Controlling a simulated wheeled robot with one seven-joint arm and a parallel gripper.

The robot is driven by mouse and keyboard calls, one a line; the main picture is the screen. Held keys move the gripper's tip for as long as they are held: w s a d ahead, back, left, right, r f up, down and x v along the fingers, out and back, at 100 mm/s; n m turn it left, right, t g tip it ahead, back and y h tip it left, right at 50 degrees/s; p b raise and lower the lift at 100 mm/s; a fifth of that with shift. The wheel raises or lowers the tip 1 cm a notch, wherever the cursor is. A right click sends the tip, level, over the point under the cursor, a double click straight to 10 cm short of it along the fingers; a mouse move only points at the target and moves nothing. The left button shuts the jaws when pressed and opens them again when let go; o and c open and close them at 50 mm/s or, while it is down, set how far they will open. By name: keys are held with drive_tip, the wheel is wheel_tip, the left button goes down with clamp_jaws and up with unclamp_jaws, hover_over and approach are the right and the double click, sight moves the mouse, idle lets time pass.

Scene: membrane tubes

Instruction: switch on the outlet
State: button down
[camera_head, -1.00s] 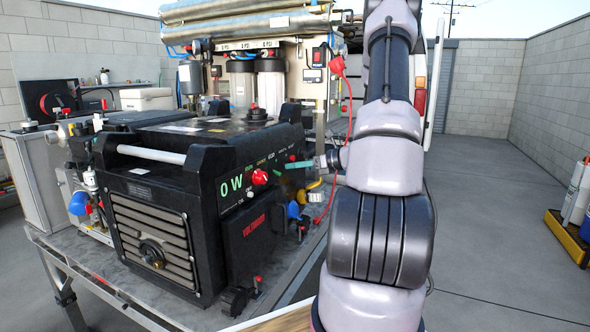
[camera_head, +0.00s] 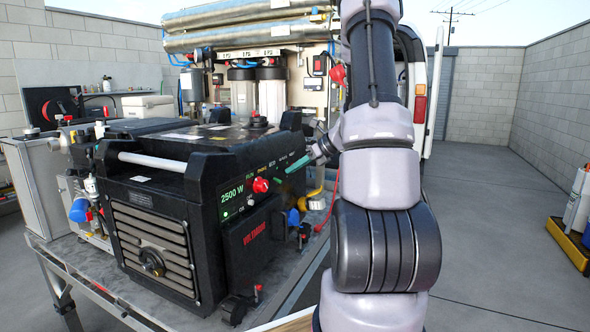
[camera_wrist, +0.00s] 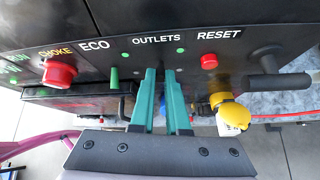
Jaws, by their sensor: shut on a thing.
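The black generator (camera_head: 155,235) stands on the bench, and its display (camera_head: 232,193) reads 2500 W. In the wrist view the panel (camera_wrist: 218,52) carries the OUTLETS label (camera_wrist: 156,41) with a green light (camera_wrist: 180,50) beside it. My gripper (camera_wrist: 162,72) has its teal fingers at the panel just below that label, shut on the outlet switch, which is mostly hidden between the fingertips. In the head view my gripper (camera_head: 298,164) touches or nearly touches the panel's right part.
A red choke knob (camera_wrist: 60,74) and a green eco switch (camera_wrist: 114,77) sit left of my fingers. A red reset button (camera_wrist: 209,61), a dark lever (camera_wrist: 277,80) and a yellow plug (camera_wrist: 229,112) are to the right. Open floor (camera_head: 490,220) lies right of my arm.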

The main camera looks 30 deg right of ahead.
drive_tip(key=c, duration=0.9)
unclamp_jaws()
drive_tip(key=v, duration=1.1)
drive_tip(key=shift+f, duration=0.15)
